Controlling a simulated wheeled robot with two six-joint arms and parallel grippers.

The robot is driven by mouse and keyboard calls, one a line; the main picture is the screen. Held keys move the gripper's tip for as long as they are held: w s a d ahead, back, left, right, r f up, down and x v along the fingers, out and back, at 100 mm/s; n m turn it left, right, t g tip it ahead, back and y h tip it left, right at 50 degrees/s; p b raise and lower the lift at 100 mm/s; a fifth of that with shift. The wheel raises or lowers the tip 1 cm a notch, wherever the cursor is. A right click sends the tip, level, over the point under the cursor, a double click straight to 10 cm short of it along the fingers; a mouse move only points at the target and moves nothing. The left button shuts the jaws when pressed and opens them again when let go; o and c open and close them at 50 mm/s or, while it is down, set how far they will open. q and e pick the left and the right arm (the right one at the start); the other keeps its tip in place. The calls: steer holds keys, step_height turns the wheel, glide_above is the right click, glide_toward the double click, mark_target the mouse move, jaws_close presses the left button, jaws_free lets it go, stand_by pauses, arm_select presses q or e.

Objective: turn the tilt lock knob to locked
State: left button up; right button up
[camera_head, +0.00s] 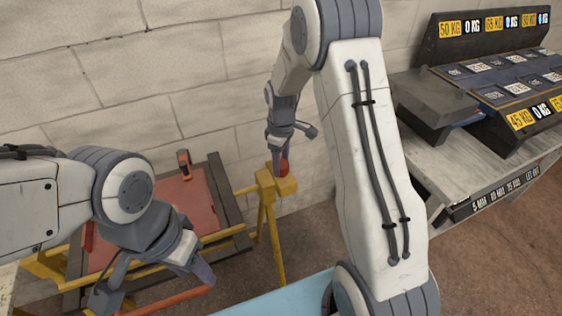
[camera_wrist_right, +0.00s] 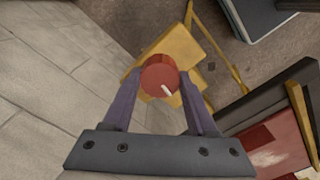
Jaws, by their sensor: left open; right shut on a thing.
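The tilt lock knob is a red round knob (camera_wrist_right: 160,77) with a white pointer mark, on a yellow frame part (camera_wrist_right: 189,92). In the right wrist view the mark points to the lower right. In the head view the knob (camera_head: 283,168) sits on top of the yellow stand (camera_head: 268,186), partly hidden by my right gripper (camera_head: 281,160). My right gripper is shut on the knob, with one finger at each side of it. My left gripper (camera_head: 155,285) is open and empty, above the front of the red panel, away from the knob.
A red panel (camera_head: 172,205) in a dark frame lies on yellow supports left of the knob. A block wall (camera_head: 110,100) stands close behind. A grey bench (camera_head: 455,170) with a labelled rack (camera_head: 490,65) is at the right. A light blue surface (camera_head: 285,298) is in front.

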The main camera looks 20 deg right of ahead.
steer(key=m+p, duration=0.1)
steer(key=m, duration=0.3)
steer(key=shift+r, duration=0.1)
steer(key=m+p, duration=0.1)
steer(key=m, duration=0.3)
steer(key=shift+m, duration=0.3)
steer(key=m, duration=0.4)
steer(key=shift+w, duration=0.1)
steer(key=m+p, duration=0.1)
steer(key=m, duration=0.6)
steer(key=shift+m, duration=0.3)
steer(key=m, duration=0.4)
steer(key=shift+m+p, duration=0.3)
steer(key=shift+p, duration=0.05)
steer(key=m, duration=0.4)
steer(key=shift+m, duration=2.1)
